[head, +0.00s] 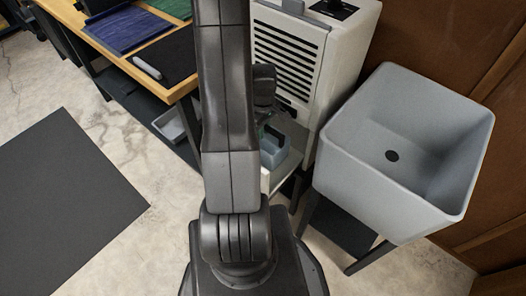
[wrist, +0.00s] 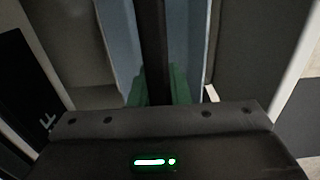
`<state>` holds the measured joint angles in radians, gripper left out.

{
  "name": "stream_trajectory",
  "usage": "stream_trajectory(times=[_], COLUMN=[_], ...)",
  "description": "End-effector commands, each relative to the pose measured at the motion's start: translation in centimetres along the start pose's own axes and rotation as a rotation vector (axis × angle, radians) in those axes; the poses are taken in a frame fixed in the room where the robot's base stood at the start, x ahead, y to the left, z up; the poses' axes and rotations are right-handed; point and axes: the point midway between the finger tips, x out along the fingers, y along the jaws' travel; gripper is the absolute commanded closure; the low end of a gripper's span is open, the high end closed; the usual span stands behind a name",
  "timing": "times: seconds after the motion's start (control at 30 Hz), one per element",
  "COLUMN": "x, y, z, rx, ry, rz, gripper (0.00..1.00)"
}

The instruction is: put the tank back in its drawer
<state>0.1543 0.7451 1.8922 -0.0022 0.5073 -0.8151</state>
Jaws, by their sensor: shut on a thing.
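The tank (head: 272,153) is a blue-grey open box, partly hidden behind my arm in the head view. It sits in or just above the pale pulled-out drawer (head: 292,166) low on the white louvred cabinet; I cannot tell whether it rests on the drawer floor. In the wrist view the tank's blue-grey surface (wrist: 120,40) shows on both sides of a dark bar (wrist: 153,45), apparently its handle. My gripper (wrist: 158,88), with green fingertips, is shut on that bar. In the head view my arm hides most of the gripper.
The white cabinet (head: 286,50) stands behind the drawer. A grey sink (head: 400,150) on dark legs is close at the right. A wooden workbench (head: 178,92) with fabrics is at the left, with a small grey tray (head: 170,126) beneath it. A dark mat (head: 65,200) lies on open floor.

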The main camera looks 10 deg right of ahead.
Motion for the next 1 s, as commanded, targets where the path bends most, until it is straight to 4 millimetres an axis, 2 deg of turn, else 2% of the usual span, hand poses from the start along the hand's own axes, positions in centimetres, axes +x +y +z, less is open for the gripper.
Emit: stream_trajectory(times=[0.03,0.1,0.33,0.57,0.97,1.0], x=[1.2,2.1,3.6,6.6,7.2,7.0], y=[0.0,0.0,0.0,0.0,0.0,0.0], z=[0.0,0.0,0.0,0.0,0.0,0.0], rx=[0.0,0.0,0.0,0.0,0.0,0.0], ry=[-0.002,-0.002,0.0,-0.001,0.001,0.001], rz=[-0.002,-0.002,0.0,-0.001,0.001,0.001], gripper=[1.0,1.0,1.0,1.0,1.0,0.78])
